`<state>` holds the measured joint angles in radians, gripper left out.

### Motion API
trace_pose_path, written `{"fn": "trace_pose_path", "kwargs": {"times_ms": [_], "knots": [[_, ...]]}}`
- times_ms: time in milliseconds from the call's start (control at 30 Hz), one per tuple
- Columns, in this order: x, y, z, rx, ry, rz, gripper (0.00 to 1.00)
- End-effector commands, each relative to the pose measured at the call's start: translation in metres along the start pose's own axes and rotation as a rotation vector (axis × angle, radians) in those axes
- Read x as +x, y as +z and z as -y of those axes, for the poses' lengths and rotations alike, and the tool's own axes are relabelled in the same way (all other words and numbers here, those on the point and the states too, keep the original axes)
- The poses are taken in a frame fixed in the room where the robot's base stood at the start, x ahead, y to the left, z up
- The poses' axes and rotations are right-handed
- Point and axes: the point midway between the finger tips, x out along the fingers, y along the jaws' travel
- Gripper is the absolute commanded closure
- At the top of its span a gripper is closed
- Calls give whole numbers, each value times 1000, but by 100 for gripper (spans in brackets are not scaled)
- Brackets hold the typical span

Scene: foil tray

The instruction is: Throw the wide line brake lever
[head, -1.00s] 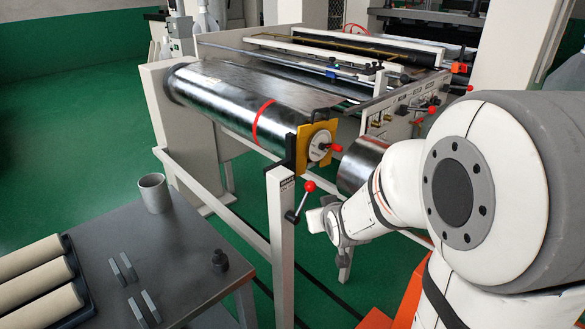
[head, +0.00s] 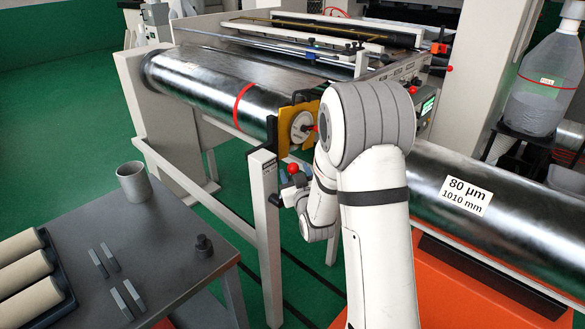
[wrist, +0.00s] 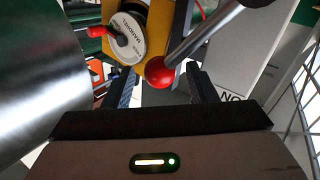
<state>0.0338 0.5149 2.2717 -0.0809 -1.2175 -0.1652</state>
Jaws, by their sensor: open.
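The brake lever is a metal rod with a red ball knob (head: 293,169) on the grey post (head: 266,230) beside the steel roll; its rod is mostly hidden by my gripper in the head view. In the wrist view the red ball (wrist: 160,71) sits in the gap between my two dark fingers, near their tips, and its rod (wrist: 205,30) runs to the upper right. My gripper (wrist: 162,86) is open around the ball, with a visible gap on both sides. In the head view my gripper (head: 289,191) is just below the knob.
A white mandrel disc (wrist: 126,38) with a red-handled crank is close above the fingers, on a yellow plate (head: 293,112). The steel roll (head: 200,88) is alongside. A grey table (head: 165,250) with a cup (head: 133,183) stands at lower left. Green floor is open beyond.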

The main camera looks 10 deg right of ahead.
Motion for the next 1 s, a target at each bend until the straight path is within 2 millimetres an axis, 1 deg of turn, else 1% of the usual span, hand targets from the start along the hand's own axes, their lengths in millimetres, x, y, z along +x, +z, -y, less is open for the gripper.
{"fn": "trace_pose_path", "kwargs": {"times_ms": [33, 100, 200, 500, 1000], "knots": [[7, -1, 0, 0, 0, 0, 48], [14, -1, 0, 0, 0, -1, 48], [21, 0, 0, 0, 0, 0, 48], [23, 0, 0, 0, 0, 1, 49], [22, 0, -1, 0, 1, 1, 90]]}}
